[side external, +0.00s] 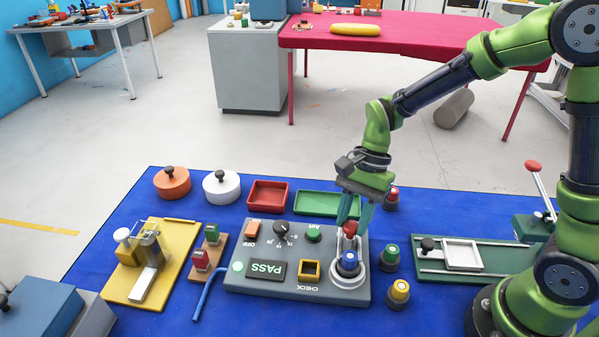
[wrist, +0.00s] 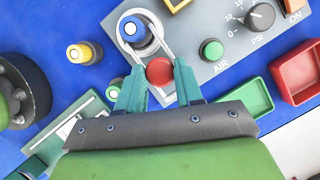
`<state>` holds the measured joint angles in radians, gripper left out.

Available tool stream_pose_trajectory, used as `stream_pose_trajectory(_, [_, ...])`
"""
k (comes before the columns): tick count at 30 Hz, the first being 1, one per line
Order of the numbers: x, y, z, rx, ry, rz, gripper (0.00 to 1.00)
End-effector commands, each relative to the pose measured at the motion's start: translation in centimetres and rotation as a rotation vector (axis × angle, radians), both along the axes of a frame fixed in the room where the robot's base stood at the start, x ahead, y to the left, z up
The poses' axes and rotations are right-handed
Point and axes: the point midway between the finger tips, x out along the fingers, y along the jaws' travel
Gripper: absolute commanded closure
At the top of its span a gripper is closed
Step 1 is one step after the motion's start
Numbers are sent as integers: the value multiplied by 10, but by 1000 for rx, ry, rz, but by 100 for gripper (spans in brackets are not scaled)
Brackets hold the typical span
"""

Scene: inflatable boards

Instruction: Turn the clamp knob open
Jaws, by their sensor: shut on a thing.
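A red knob (side external: 349,228) sits at the right end of the grey panel (side external: 240,283), just behind a blue-capped round fitting (side external: 347,262). My gripper (side external: 354,214) points down at the knob with its teal fingers on either side of it. In the wrist view the red knob (wrist: 159,71) lies between the two fingertips (wrist: 158,78), and the gripper is shut on it. Pale thin bars run from around the blue cap (wrist: 131,29) toward the fingers. The fingers hide part of the knob's sides and what lies beneath.
Green (side external: 390,251) and yellow (side external: 399,291) buttons stand right of the panel, with a red one (side external: 391,198) behind. A black dial (side external: 281,231) and green AIR knob (side external: 313,234) are on the panel. Red (side external: 268,196) and green (side external: 322,203) trays lie behind. A yellow board (side external: 125,289) lies left.

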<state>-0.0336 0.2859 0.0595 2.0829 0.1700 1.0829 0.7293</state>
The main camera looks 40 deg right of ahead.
Motion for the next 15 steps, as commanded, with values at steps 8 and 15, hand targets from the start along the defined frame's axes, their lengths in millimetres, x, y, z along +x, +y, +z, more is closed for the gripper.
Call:
stream_pose_trajectory(8, [3,1,1,0,0,262,95])
stream_pose_trajectory(15, [4,2,1,0,0,491,95])
